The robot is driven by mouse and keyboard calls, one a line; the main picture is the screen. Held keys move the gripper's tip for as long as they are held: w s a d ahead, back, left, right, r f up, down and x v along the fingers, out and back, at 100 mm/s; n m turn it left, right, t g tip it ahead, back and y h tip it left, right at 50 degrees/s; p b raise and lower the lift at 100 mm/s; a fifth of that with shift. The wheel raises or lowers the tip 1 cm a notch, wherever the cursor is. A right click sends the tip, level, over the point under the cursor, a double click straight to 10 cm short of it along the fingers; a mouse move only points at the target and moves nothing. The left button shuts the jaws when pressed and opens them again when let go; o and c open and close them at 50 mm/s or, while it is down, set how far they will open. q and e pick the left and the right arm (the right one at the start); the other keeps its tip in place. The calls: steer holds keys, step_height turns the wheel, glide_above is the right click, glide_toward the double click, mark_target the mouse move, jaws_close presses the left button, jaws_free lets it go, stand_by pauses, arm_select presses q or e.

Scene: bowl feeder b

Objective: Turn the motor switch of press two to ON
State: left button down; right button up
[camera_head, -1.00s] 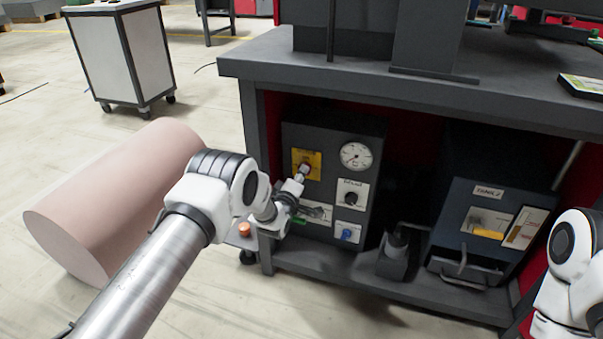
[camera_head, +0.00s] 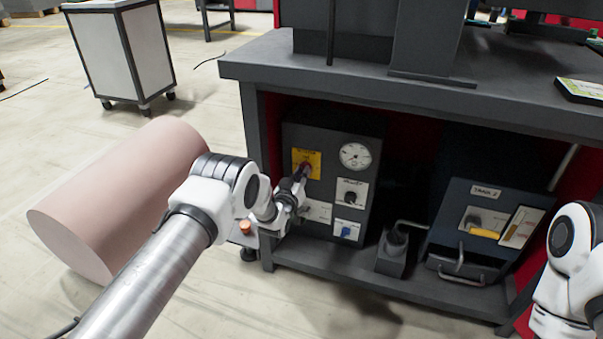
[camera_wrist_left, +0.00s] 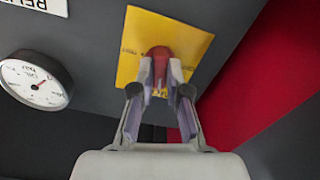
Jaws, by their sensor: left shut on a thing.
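A dark control panel (camera_head: 326,137) stands under the press bench. A yellow plate (camera_head: 314,157) with a red knob sits at its upper left; the plate's lettering is too small to read. In the left wrist view, my left gripper (camera_wrist_left: 163,77) is shut on the red knob (camera_wrist_left: 159,52), with one finger on each side, in front of the yellow plate (camera_wrist_left: 200,43). In the head view my left gripper (camera_head: 304,172) covers most of the knob. The knob's pointing direction is hard to tell. My right arm shows at the right edge; its gripper is out of view.
A round gauge (camera_head: 355,156), a black knob (camera_head: 350,197) and a blue switch (camera_head: 346,231) are on the same panel. A tank unit (camera_head: 455,195) stands to the right on the lower shelf. The bench top (camera_head: 262,60) overhangs the panel. A pink cylinder (camera_head: 120,195) lies left of my arm.

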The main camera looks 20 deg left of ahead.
arm_select(q)
steer(key=shift+m, duration=1.4)
steer(key=c, duration=1.2)
jaws_free()
steer(key=shift+o, duration=0.2)
steer(key=shift+s, duration=0.15)
steer(key=s, duration=1.1)
steer(key=shift+s+a, duration=0.2)
steer(key=shift+s, duration=0.2)
steer(key=shift+f, duration=0.1)
